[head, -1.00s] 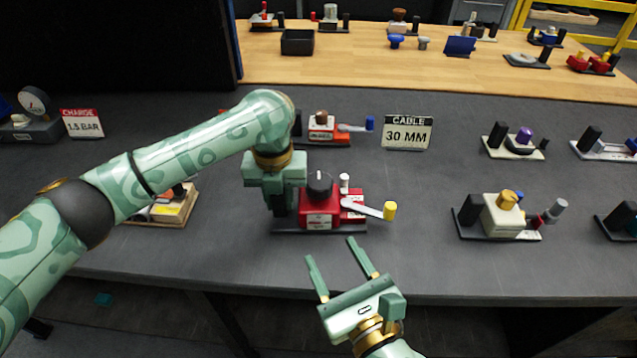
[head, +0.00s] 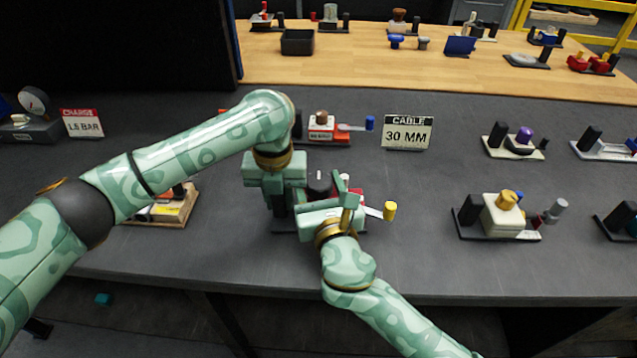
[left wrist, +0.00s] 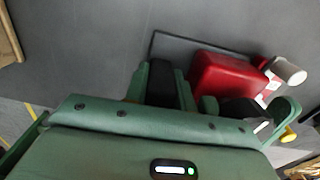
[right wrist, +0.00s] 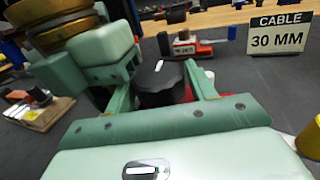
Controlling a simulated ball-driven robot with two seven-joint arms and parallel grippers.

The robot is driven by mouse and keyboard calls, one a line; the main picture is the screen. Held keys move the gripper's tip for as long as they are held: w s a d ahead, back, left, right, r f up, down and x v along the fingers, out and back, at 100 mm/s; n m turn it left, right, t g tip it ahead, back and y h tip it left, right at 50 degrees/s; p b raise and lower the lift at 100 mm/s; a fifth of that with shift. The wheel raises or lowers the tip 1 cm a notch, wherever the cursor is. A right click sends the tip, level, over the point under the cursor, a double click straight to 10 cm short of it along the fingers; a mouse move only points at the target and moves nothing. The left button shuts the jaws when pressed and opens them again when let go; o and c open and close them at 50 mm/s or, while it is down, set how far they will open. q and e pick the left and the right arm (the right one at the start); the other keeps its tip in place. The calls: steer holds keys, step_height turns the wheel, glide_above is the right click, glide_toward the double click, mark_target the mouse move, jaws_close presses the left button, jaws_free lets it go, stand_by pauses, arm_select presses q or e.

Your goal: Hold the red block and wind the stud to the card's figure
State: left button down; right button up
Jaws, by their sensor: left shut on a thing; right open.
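The red block (left wrist: 225,78) sits on a dark base plate; in the head view my right gripper hides most of it. A round black knob with a white mark (right wrist: 160,84), apparently the stud, stands on it. My left gripper (head: 283,220) is shut on the black upright post (left wrist: 165,86) beside the red block. My right gripper (right wrist: 160,76) is open, with one finger on each side of the black knob; I cannot tell whether they touch it. The card (head: 407,133) reads "CABLE 30 MM" and stands behind, to the right.
A crank arm with a yellow end (head: 389,211) sticks out right of the red block. A smaller red device with a blue-ended lever (head: 322,128) stands behind. A cream device with a gold knob (head: 503,215) is at right. The bench between is clear.

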steer(key=shift+w, duration=0.1)
steer(key=c, duration=0.7)
steer(key=shift+a+m+h, duration=0.15)
steer(key=shift+m+h, duration=0.45)
steer(key=shift+h, duration=0.3)
steer(key=shift+m+t+h, duration=0.4)
steer(key=shift+m+h, duration=0.6)
steer(key=shift+h, duration=0.5)
steer(key=o, duration=0.7)
steer(key=s, duration=1.2)
steer(key=shift+s+d, duration=0.1)
steer(key=shift+d, duration=0.15)
